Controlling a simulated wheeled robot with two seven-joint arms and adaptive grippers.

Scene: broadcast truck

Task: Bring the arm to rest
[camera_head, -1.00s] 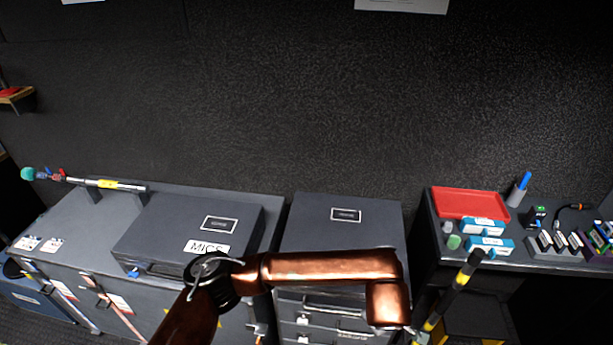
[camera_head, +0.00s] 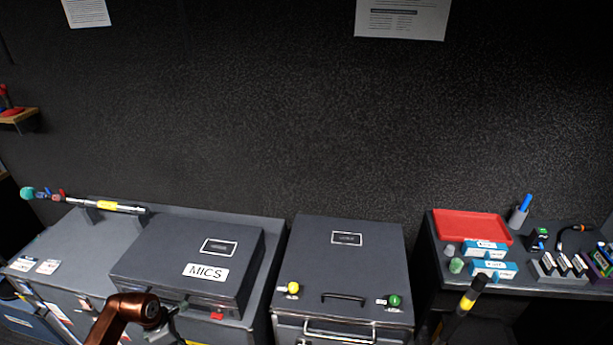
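My copper-coloured arm (camera_head: 125,312) comes in from the bottom left of the head view. It shows only as a bent link and a dark round joint in front of the MICS case. A grey part beside that joint is cut off by the lower edge, and I cannot tell what it is. I see no fingers of my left gripper. My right arm and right gripper do not show.
A closed case marked MICS (camera_head: 206,271) lies on the left grey cabinet. A grey chest (camera_head: 350,265) with a yellow and a green knob stands in the middle. A red tray (camera_head: 470,227) and small boxes are on the right desk, beside a black-and-yellow pole (camera_head: 466,302).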

